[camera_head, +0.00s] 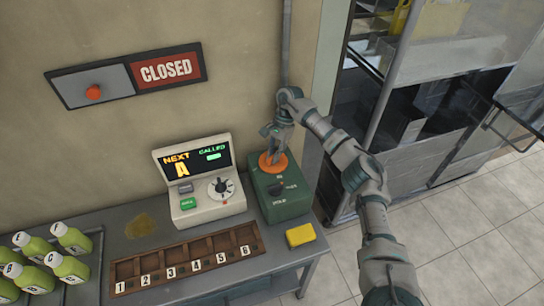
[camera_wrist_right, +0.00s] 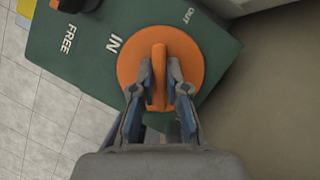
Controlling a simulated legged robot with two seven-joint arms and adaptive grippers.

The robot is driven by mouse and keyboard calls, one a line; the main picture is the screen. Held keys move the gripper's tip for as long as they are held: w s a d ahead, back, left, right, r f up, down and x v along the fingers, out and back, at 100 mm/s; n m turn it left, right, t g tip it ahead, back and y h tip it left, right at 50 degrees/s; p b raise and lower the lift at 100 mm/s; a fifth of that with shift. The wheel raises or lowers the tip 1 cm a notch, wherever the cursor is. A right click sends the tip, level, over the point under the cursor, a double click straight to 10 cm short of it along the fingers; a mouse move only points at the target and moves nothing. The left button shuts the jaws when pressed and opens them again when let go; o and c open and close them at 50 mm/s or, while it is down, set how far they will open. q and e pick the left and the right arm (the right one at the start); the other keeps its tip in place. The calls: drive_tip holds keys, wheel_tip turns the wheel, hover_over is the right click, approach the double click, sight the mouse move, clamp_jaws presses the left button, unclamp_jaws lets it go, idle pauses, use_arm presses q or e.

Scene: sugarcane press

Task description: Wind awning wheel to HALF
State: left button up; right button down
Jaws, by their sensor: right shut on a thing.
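The orange wheel (camera_head: 273,163) sits on top of a green box (camera_head: 283,194) at the right end of the counter. In the right wrist view the wheel (camera_wrist_right: 186,55) is a round disc with a raised grip bar (camera_wrist_right: 159,75). My right gripper (camera_head: 272,152) comes down on it from above, and its fingers (camera_wrist_right: 159,80) are shut on the bar from both sides. The box (camera_wrist_right: 85,55) carries the words FREE, IN and OUT beside the wheel. A dark knob (camera_wrist_right: 77,3) shows at the top left edge there. My left gripper is not in view.
A console (camera_head: 200,178) with a lit display and dial stands left of the green box. A yellow block (camera_head: 300,235) lies in front. A numbered rack (camera_head: 186,260) and green bottles (camera_head: 70,238) are on the counter. A CLOSED sign (camera_head: 166,69) hangs on the wall.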

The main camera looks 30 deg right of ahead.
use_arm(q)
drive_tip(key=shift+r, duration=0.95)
use_arm(e)
drive_tip(key=shift+w+d+r+n, duration=0.1)
drive_tip(key=shift+d+r+n, duration=0.1)
drive_tip(key=shift+n, duration=0.2)
drive_tip(key=c, duration=1.2)
unclamp_jaws()
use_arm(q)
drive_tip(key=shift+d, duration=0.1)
use_arm(e)
drive_tip(key=shift+f, duration=0.15)
wheel_tip(320, 180, up, 10)
drive_tip(key=shift+w+d+f, duration=0.1)
drive_tip(key=shift+w, duration=0.05)
